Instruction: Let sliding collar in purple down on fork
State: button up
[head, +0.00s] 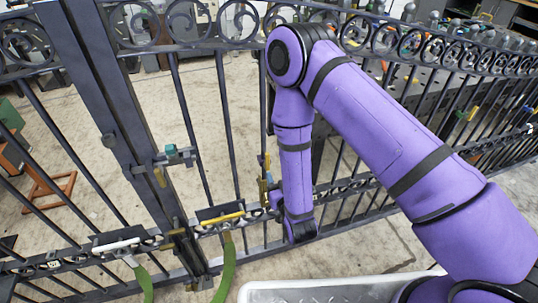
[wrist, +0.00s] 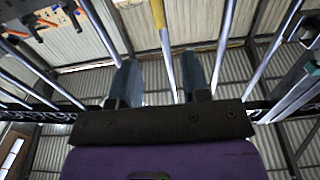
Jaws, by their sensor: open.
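My gripper (wrist: 162,75) shows in the wrist view with two blue-grey fingers, open and spread apart. I cannot make out a purple collar or a fork.
A yellow-handled piece (head: 220,217) and a white-handled piece (head: 117,244) lie along the gate's lower rail, with green straps (head: 226,270) below. A pale tray (head: 330,290) stands at the bottom. Vertical bars stand close around my gripper.

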aim_at(268, 156)
jog(key=x, duration=1)
jog(key=shift+w, duration=0.25)
grip_shut()
